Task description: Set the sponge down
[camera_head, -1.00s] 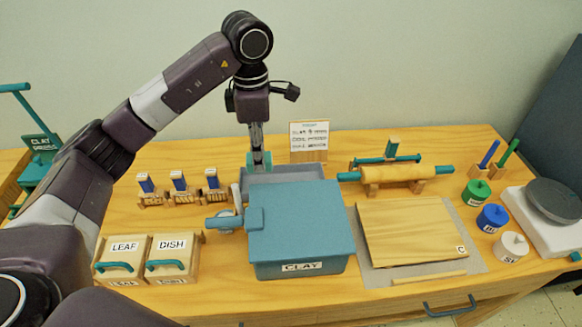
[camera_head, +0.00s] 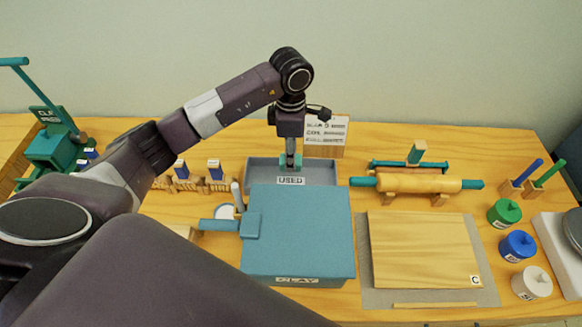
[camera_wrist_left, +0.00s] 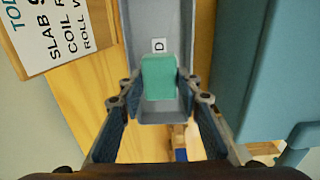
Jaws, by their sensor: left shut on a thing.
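The teal sponge (camera_wrist_left: 158,76) is between the fingertips of my left gripper (camera_wrist_left: 158,95) in the left wrist view. The tray's grey wall also shows in the left wrist view (camera_wrist_left: 170,25). My right gripper is not in view.
The blue CLAY box (camera_head: 300,225) stands directly in front of the tray. A written card (camera_head: 327,135) stands behind it. A rolling pin (camera_head: 415,183) lies to the right, above a wooden board (camera_head: 420,250).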

